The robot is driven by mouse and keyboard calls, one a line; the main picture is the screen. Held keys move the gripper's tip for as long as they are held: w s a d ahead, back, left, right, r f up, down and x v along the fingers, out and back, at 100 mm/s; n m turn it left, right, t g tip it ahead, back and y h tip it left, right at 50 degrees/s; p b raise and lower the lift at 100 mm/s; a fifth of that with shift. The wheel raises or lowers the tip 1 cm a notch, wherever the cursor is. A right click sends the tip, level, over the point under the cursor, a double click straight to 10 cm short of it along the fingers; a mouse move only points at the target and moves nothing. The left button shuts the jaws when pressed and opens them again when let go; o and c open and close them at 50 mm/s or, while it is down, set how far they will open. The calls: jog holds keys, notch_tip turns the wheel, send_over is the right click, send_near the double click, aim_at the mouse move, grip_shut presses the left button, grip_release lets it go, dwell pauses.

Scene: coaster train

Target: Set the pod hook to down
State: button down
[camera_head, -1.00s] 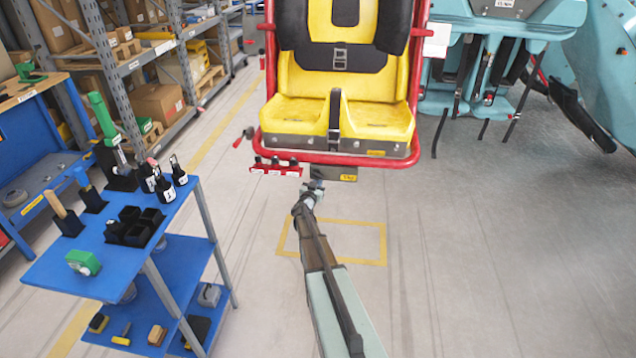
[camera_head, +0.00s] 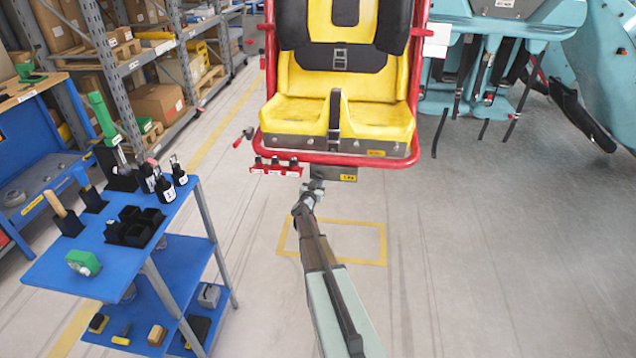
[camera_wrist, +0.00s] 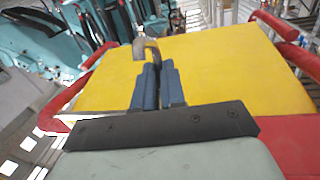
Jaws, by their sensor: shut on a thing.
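The pod is a yellow and black seat (camera_head: 343,110) in a red tube frame, at the top middle of the head view. My gripper (camera_wrist: 152,72) has two dark blue fingers, close together on a curved grey piece that looks like the pod hook (camera_wrist: 143,45). The piece lies over the pod's yellow surface (camera_wrist: 220,75) in the wrist view. In the head view my gripper (camera_head: 316,186) is just below the seat's front edge, by a small grey plate (camera_head: 335,174) with a yellow label. The hook cannot be made out there, and the fingers partly cover it in the wrist view.
A small red rack (camera_head: 275,168) with black knobs sits left of my gripper at the frame's lower edge. A blue tool cart (camera_head: 110,275) stands at left. A teal machine (camera_head: 520,60) stands at right. The floor around the yellow marking (camera_head: 383,245) is clear.

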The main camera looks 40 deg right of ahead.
jog(key=shift+s, duration=0.1)
dwell(0.3)
jog(key=shift+s+a+g+y, duration=0.15)
jog(key=shift+s+g+y, duration=0.05)
jog(key=shift+g+y, duration=0.25)
jog(key=shift+y, duration=0.25)
jog(key=c, duration=1.2)
grip_release()
jog(key=shift+a, duration=0.15)
jog(key=v, duration=1.3)
jog(key=shift+s+a, duration=0.15)
jog(key=shift+a, duration=0.15)
